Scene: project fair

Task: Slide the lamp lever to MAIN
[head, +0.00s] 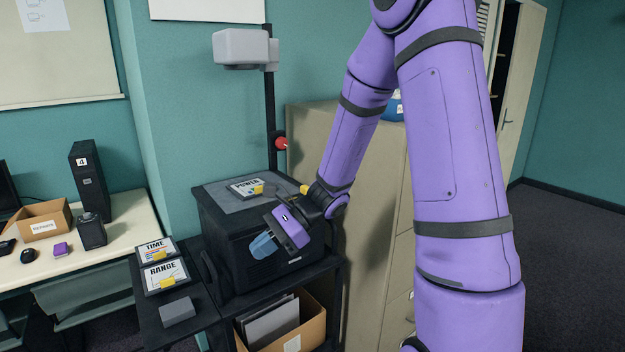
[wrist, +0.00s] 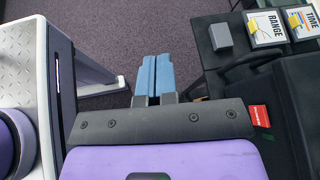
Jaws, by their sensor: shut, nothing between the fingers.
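A black overhead projector (head: 235,245) stands on a dark stand, with a grey plate on top, a post and a grey head (head: 241,47). In the wrist view its dark body (wrist: 262,85) is at the right. A red tab with white marks (wrist: 260,116) shows beside my wrist there. I cannot tell whether this tab is the lamp lever, and no MAIN marking is readable. My gripper (head: 264,246) is in front of the projector's near side in the head view and hides part of it. Its blue fingers (wrist: 150,78) are together and empty, over the floor in the wrist view.
A POWER card (head: 244,187) lies on the projector's top, and a red knob (head: 281,143) is on its post. TIME (head: 154,249) and RANGE (head: 163,274) cards and a grey block (head: 177,312) are on the left side shelf. A beige cabinet (head: 375,200) stands close right.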

